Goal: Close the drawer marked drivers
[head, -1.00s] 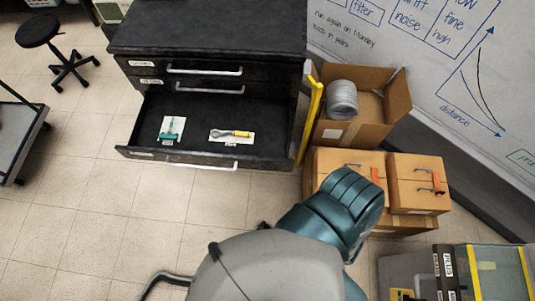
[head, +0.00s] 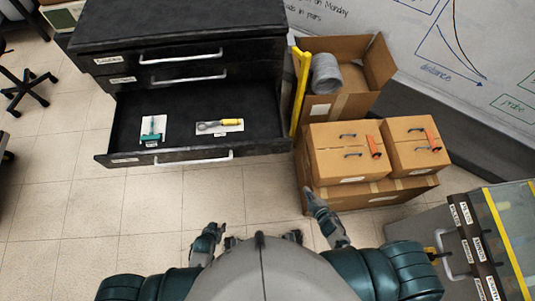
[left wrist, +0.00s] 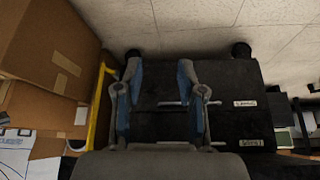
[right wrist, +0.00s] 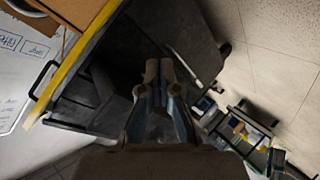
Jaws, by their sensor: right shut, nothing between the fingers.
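A black cabinet (head: 180,30) stands at the upper left in the head view. Its bottom drawer (head: 180,103) is pulled out; the two drawers above are shut. The label (head: 125,160) on the open drawer is too small to read. A silver handle (head: 193,160) runs along its front. My left gripper (head: 208,236) is in front of the drawer, apart from it. Its fingers are spread and empty in the left wrist view (left wrist: 160,75). My right gripper (head: 316,199) is right of the drawer, near the boxes, and shut and empty in the right wrist view (right wrist: 158,66).
Cardboard boxes (head: 345,165) and a yellow frame (head: 299,90) stand just right of the cabinet. A grey labelled unit (head: 450,225) is at the lower right. Floor before the drawer is clear.

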